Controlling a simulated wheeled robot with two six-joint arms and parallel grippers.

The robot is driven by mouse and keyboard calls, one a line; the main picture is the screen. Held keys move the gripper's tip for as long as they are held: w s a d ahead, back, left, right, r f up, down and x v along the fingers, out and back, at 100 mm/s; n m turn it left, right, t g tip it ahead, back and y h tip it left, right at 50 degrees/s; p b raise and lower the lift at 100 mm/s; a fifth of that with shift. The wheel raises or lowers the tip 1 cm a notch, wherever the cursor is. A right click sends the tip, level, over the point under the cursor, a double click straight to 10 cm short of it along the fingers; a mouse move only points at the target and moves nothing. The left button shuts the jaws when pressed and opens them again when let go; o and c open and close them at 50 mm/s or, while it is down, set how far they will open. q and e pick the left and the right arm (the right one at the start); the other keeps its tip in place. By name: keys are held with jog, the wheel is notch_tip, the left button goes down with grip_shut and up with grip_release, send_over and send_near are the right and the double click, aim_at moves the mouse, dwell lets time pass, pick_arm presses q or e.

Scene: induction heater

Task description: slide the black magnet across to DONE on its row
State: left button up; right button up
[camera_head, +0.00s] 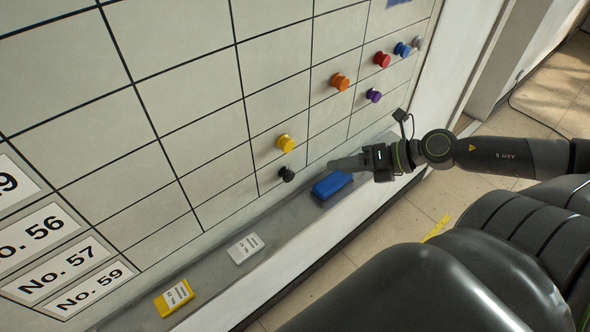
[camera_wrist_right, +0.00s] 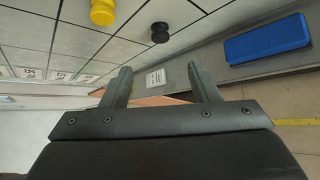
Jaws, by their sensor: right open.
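The DONE label is not readable here. My left gripper is not in view.
A ledge (camera_head: 215,272) runs below the board and holds a blue eraser (camera_head: 332,185), a white card (camera_head: 245,248) and a yellow box (camera_head: 174,297). Orange (camera_head: 340,81), purple (camera_head: 374,95), red (camera_head: 382,59), blue (camera_head: 402,49) and grey (camera_head: 418,43) magnets sit farther right.

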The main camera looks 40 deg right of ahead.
jog(key=w+f+b, duration=0.1)
jog(key=b, duration=0.3)
send_near(292, 175)
jog(key=shift+x, duration=1.9)
jog(key=shift+p+x, duration=0.3)
jog(key=shift+x, duration=2.45)
jog(key=c, duration=1)
jog(key=shift+w+d+b, duration=0.15)
jog(key=shift+d+b, duration=0.2)
jog(key=shift+d, duration=1.95)
jog(key=shift+w+d+r+b, duration=0.1)
jog(key=shift+d+b, duration=0.25)
jog(key=shift+d, duration=1.15)
jog(key=shift+w+d+r+b, duration=0.15)
jog(key=shift+d+b, duration=0.15)
jog(key=shift+d, duration=1.15)
jog(key=shift+w+d+r+b, duration=0.1)
jog(key=shift+d+b, duration=0.1)
jog(key=shift+d, duration=1.05)
jog(key=shift+w+d+r+b, duration=0.1)
jog(key=shift+d+b, duration=0.05)
jog(key=shift+d, duration=1.1)
